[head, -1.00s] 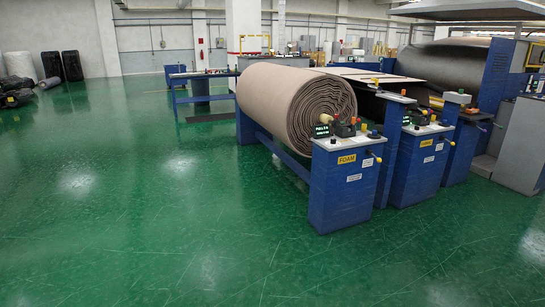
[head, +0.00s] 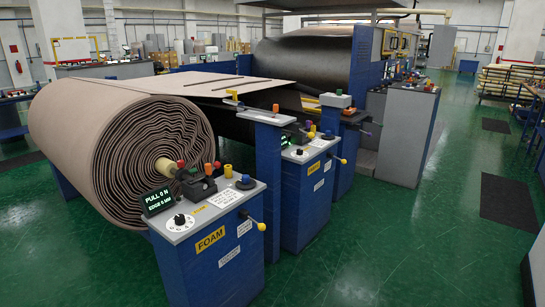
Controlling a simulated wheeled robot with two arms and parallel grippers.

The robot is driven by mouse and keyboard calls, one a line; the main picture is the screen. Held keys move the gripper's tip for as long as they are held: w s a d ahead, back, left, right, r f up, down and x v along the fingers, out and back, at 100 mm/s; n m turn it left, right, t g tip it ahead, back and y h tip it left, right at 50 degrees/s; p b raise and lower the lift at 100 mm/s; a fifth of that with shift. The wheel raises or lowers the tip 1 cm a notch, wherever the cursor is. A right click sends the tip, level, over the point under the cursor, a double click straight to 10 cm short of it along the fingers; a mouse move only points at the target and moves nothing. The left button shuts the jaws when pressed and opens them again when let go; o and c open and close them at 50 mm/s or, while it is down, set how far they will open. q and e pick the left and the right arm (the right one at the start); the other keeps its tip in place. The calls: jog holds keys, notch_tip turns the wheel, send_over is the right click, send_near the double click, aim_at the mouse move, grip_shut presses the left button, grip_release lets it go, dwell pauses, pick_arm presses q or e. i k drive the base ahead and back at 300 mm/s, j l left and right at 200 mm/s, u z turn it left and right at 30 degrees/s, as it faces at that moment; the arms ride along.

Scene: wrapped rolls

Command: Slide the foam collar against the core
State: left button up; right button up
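A large roll of brown-pink sheet (head: 95,140) lies on a blue stand at the left, its spiral end facing me. A short pale yellow cylinder (head: 166,167) shows at the middle of that end, beside a dark fixture on the console. I cannot tell whether it is the core or the foam collar. The blue console (head: 215,255) in front bears a yellow FOAM label (head: 210,240). Its small display (head: 158,201) reads PULL 0 N, with an EDGE line below. Neither of my grippers is in view.
A second blue console (head: 305,195) stands behind to the right, with levers sticking out on its right side. A machine with a large dark roll (head: 305,70) is further back. Green floor (head: 400,250) is open at the right, with dark mats (head: 508,200).

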aim_at(179, 172)
jog(key=i+l+z, duration=0.2)
jog(key=i, duration=1.4)
jog(key=j, duration=0.15)
